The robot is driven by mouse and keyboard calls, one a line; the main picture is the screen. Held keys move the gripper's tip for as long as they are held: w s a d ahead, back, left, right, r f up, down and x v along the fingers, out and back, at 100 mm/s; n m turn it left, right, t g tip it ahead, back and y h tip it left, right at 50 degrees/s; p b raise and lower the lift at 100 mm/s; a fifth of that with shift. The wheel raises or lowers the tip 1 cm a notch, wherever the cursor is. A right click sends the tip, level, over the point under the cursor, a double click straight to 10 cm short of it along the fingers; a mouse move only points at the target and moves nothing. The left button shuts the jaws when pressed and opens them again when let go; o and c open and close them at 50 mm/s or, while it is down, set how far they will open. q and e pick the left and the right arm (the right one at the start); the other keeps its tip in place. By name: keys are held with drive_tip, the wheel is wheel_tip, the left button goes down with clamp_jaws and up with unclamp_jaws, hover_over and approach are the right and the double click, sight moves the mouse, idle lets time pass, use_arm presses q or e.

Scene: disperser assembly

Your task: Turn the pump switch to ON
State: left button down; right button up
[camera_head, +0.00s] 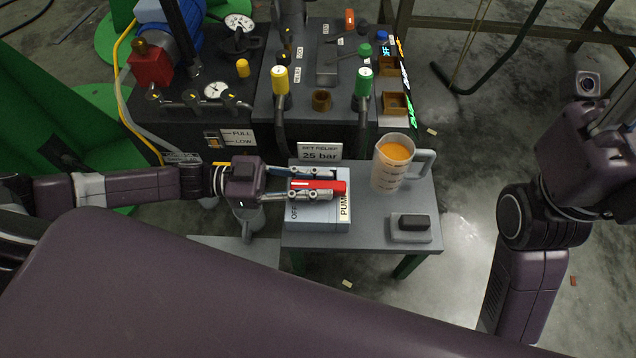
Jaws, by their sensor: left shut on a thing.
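The pump switch is a light blue-grey box (318,217) on the small grey table, with a red handle (336,187) on top. The box carries a PUMP label (344,208) and OFF lettering on its left part. The red handle lies crosswise in the picture. My left gripper (325,184) reaches in from the left, its two fingers on either side of the red handle, shut on it. The fingers hide part of the box top, and I see no ON lettering. Of my right arm, only links show at the right edge; its fingertips do not show.
A jug of orange liquid (391,170) stands on the table right of the switch box. A dark block on a grey base (410,224) lies in front of it. A "25 bar" sign (319,153) stands behind the box. The valve console (330,110) is further back.

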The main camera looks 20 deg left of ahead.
use_arm(q)
drive_tip(key=shift+s+d, duration=0.1)
drive_tip(key=c, duration=1.8)
unclamp_jaws()
drive_tip(key=shift+o, duration=0.2)
drive_tip(key=v, duration=1.2)
